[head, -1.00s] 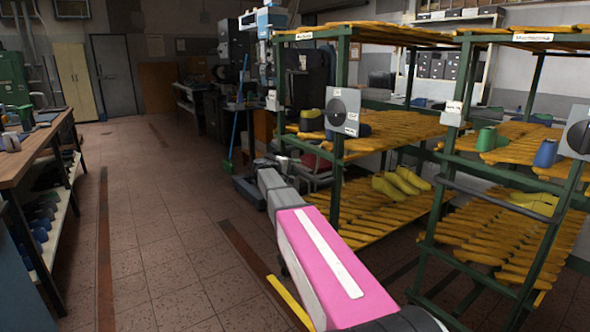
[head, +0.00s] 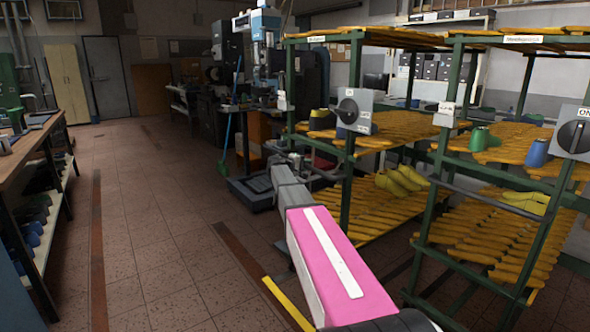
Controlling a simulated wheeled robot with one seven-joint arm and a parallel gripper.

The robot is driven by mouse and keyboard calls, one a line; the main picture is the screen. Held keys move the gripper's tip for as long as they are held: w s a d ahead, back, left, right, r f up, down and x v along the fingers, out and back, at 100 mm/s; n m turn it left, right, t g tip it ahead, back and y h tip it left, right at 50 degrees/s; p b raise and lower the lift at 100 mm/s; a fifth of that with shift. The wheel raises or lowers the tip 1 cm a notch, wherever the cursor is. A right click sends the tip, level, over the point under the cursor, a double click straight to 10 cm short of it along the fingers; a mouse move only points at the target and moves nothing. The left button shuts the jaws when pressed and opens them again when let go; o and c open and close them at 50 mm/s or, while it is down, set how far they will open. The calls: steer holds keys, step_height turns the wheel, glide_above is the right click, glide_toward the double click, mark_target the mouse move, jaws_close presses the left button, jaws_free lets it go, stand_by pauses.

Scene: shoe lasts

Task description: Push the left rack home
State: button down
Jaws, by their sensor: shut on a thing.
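The left rack (head: 350,190) is a green metal frame with slatted yellow shelves. A grey switch box (head: 355,110) is on its front post. The rack stands upright just left of the right rack (head: 423,205), a narrow gap between them. My arm, with a pink link, reaches from the bottom right to the left rack's near left side. My gripper (head: 282,158) is small and partly hidden at the arm's end. It is shut on the left rack's dark push bar (head: 313,169). The fingertips do not show clearly.
Yellow shoe lasts (head: 400,180) and spools lie on the shelves. A yellow floor strip (head: 288,304) runs beside my arm. A machine (head: 262,60) stands behind the left rack. The tiled aisle (head: 160,230) is open, with a workbench (head: 35,150) at far left.

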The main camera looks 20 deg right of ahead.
steer(key=r+x, duration=0.3)
steer(key=x, duration=1.3)
steer(key=d+r+x, duration=0.1)
steer(key=r+x, duration=0.2)
steer(key=x, duration=1.3)
steer(key=shift+w+r, duration=0.15)
steer(key=shift+d, duration=0.1)
steer(key=c, duration=0.9)
jaws_free()
steer(key=shift+d, duration=0.1)
steer(key=v, duration=1)
steer(key=shift+a, duration=0.4)
